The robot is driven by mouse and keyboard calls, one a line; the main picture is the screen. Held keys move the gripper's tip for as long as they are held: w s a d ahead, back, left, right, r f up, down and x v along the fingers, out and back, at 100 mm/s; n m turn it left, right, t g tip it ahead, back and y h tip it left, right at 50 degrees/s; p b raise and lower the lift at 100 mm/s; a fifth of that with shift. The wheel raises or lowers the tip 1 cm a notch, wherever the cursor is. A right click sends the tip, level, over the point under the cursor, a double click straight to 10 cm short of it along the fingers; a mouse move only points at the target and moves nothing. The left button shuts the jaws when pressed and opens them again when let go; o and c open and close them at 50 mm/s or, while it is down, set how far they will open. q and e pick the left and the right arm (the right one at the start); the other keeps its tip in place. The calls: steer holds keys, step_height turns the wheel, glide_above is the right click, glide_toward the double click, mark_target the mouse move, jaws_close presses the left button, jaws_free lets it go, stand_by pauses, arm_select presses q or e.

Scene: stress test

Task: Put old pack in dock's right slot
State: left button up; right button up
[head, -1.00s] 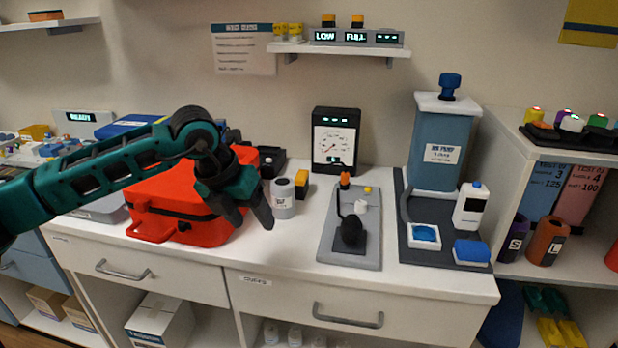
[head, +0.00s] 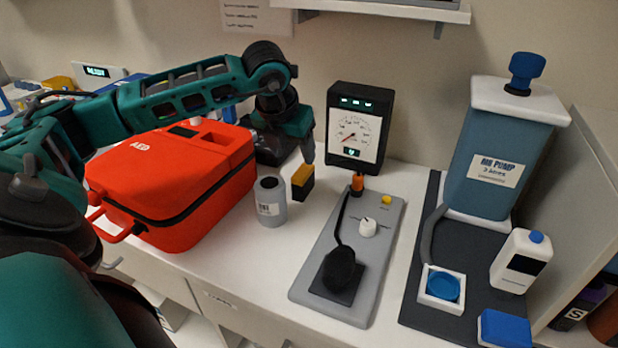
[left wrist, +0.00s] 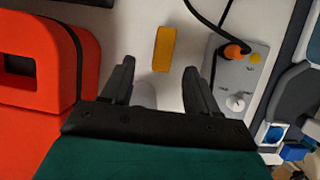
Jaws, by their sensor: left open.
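A small yellow and black pack (head: 302,183) stands on the counter between the grey canister and the gauge. In the left wrist view its yellow top (left wrist: 164,48) lies ahead, between the lines of the fingers. My left gripper (head: 300,146) hangs just behind and above the pack in the head view, pointing down. In the wrist view the left gripper (left wrist: 158,68) is open with nothing between its fingers. The grey dock on the wall shelf is cut off by the top edge; only its lower edge (head: 428,3) shows, with its slots hidden. My right gripper is out of view.
The red AED case (head: 175,185) stands left of the grey canister (head: 270,203). The black gauge (head: 356,128) and a grey plate (head: 365,270) with a black cable are close on the right. The pump (head: 500,155) stands farther right. The wall shelf (head: 400,9) is above.

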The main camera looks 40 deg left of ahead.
mark_target(303, 171)
arm_select(q)
steer(key=x, duration=0.4)
steer(key=shift+w+f, duration=0.1)
steer(key=shift+f, duration=0.3)
steer(key=shift+d+x, duration=0.15)
steer(key=shift+x, duration=1.2)
steer(key=shift+d+x, duration=0.15)
steer(key=shift+x, duration=1.2)
steer(key=shift+w, duration=0.1)
steer(key=shift+c, duration=0.4)
steer(key=shift+r, duration=0.1)
jaws_close()
